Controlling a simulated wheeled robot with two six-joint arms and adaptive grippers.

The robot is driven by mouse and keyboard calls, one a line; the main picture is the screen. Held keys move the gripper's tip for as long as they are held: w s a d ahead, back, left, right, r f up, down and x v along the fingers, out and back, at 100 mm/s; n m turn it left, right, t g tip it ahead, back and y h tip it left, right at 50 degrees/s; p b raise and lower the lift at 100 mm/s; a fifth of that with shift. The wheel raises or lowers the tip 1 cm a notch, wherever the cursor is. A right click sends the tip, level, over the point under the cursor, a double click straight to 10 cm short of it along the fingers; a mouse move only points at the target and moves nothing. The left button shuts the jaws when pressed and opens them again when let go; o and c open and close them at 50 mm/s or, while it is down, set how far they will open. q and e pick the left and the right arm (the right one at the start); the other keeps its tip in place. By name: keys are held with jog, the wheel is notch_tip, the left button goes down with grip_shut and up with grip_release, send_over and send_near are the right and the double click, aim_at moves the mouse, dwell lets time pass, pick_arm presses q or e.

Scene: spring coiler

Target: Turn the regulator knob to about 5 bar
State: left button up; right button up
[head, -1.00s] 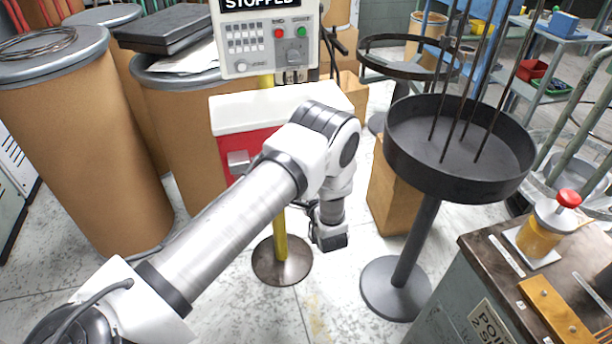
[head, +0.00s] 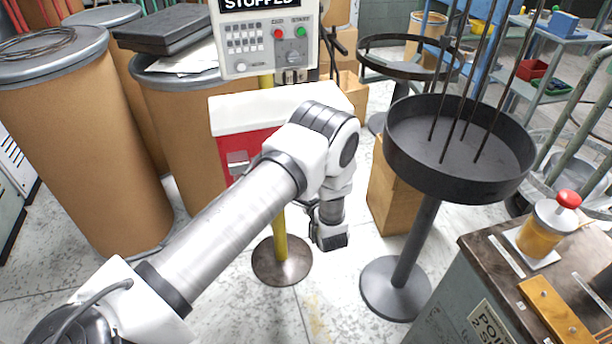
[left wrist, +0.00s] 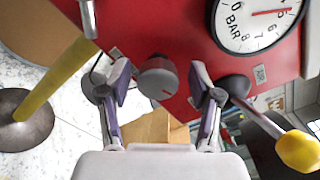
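The regulator knob (left wrist: 157,78) is a grey round knob with a small red mark on the red panel (left wrist: 180,25) in the left wrist view. My left gripper (left wrist: 160,82) is open, with a finger on each side of the knob and a visible gap to both. The round white gauge (left wrist: 248,32), marked BAR, is partly cut off at the top right. Its red needle points right, near the numeral 6; the exact reading is unclear. In the head view my left arm covers the red cabinet's front (head: 232,140), hiding knob and gauge. My right gripper is not in view.
A yellow ball-shaped handle (left wrist: 298,150) is right of the knob. A control box (head: 268,45) reading STOPPED stands above the cabinet. A black round tray on a stand (head: 440,185) and a workbench (head: 480,250) are to the right; cardboard drums (head: 75,140) are left.

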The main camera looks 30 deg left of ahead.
pick_arm(q)
jog(key=v, duration=1.2)
jog(key=s+a+r+g+h+p, duration=0.1)
jog(key=s+a+r+g+p, duration=0.1)
jog(key=s+a+p, duration=0.3)
jog(key=s+f+n+g+h+p, duration=0.2)
jog(key=s+f+n+h, duration=0.1)
jog(key=s+f+h, duration=0.35)
jog(key=s+d+f+n+g+h, duration=0.2)
jog(key=s+n, duration=0.4)
jog(key=s, duration=0.3)
jog(key=s+d+f+n+g+h, duration=0.2)
jog(key=s+d+n+g+h, duration=0.2)
jog(key=s+d+n, duration=0.3)
jog(key=shift+s+d+g, duration=0.3)
jog(key=shift+s+g, duration=0.6)
jog(key=shift+s, duration=0.1)
